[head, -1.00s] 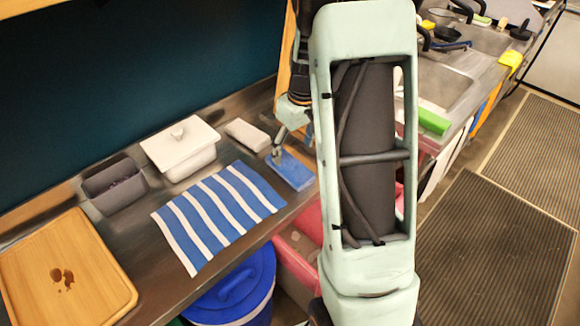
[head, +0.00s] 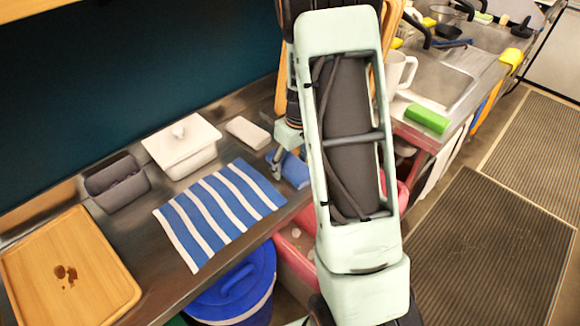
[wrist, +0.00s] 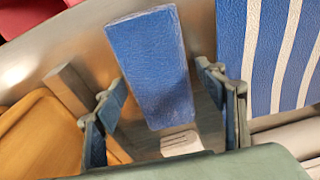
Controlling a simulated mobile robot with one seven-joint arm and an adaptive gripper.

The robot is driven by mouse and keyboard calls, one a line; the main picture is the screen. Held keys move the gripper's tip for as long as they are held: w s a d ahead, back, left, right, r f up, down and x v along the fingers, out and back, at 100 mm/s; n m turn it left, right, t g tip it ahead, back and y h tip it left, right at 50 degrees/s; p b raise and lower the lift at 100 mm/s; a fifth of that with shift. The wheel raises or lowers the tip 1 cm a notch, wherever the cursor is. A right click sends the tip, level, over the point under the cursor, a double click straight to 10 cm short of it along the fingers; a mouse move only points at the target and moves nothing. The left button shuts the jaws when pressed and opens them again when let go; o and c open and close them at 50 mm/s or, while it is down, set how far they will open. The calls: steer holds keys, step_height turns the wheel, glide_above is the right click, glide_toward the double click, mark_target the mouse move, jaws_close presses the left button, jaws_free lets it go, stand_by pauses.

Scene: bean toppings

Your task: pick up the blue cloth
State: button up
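The blue cloth (head: 293,171) is a small flat blue rectangle on the metal counter, to the right of a striped cloth, partly hidden by my arm in the head view. In the wrist view the blue cloth (wrist: 150,65) lies lengthwise between the two fingers. My gripper (wrist: 162,85) is open, one finger on each side of the cloth, with a gap showing on each side. In the head view my gripper (head: 277,165) is mostly hidden behind my arm, with a finger at the cloth's left edge. I cannot tell its exact height above the cloth.
The blue-and-white striped cloth (head: 220,213) lies close on the left. Behind it stand a white lidded dish (head: 182,150), a grey container (head: 117,185) and a white block (head: 247,132). A wooden board (head: 68,275) is front left. A red bin (head: 297,258) stands below the counter edge.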

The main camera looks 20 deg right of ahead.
mark_target(289, 163)
steer(key=c, duration=0.9)
steer(key=shift+c, duration=0.2)
steer(key=shift+w+r, duration=0.1)
steer(key=shift+r, duration=0.5)
step_height(289, 163, up, 2)
steer(key=shift+r, duration=0.1)
steer(key=s+r, duration=0.1)
steer(key=s+a+r, duration=0.1)
steer(key=s+r, duration=0.2)
steer(key=r, duration=0.1)
steer(key=shift+s+a+r+b, duration=0.2)
steer(key=shift+s+a+b, duration=0.05)
steer(key=shift+b, duration=0.15)
steer(key=s+a+r+b, duration=0.1)
steer(key=s+a+r, duration=0.2)
steer(key=s, duration=0.6)
steer(key=shift+r, duration=0.6)
